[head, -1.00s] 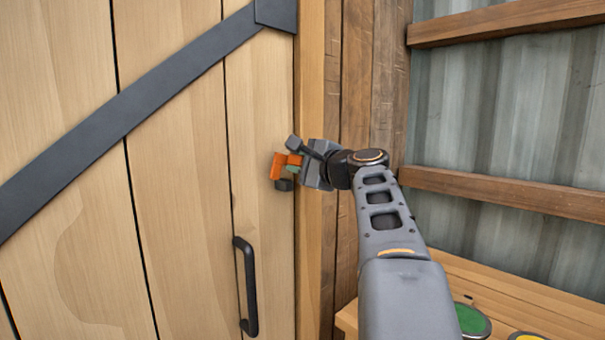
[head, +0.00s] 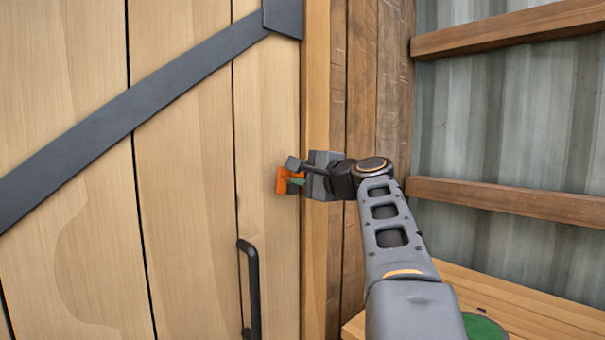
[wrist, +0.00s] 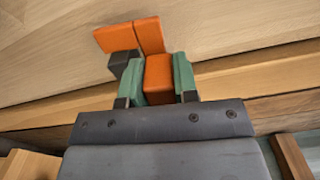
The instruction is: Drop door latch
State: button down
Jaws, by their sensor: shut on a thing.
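The orange door latch (head: 282,181) is at the right edge of the wooden door (head: 190,170), above the black handle (head: 251,290). My gripper (head: 297,181) reaches it from the right, across the door frame. In the wrist view, the green fingers of my gripper (wrist: 158,80) stand on both sides of the latch's orange bar (wrist: 158,72) and are shut on it. Another orange piece of the latch extends up and left beyond the fingertips. A dark block (wrist: 124,66) sits by the left finger, against the door. In the head view the gripper hides part of the latch.
A wooden door frame (head: 316,260) and post stand just right of the door. Further right are a corrugated metal wall (head: 510,110), wooden rails (head: 510,198) and a wooden bench (head: 540,312) with a green disc (head: 484,328).

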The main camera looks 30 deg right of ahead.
jog(key=c, duration=0.9)
grip_release()
jog(key=shift+f, duration=0.1)
jog(key=shift+w+f, duration=0.1)
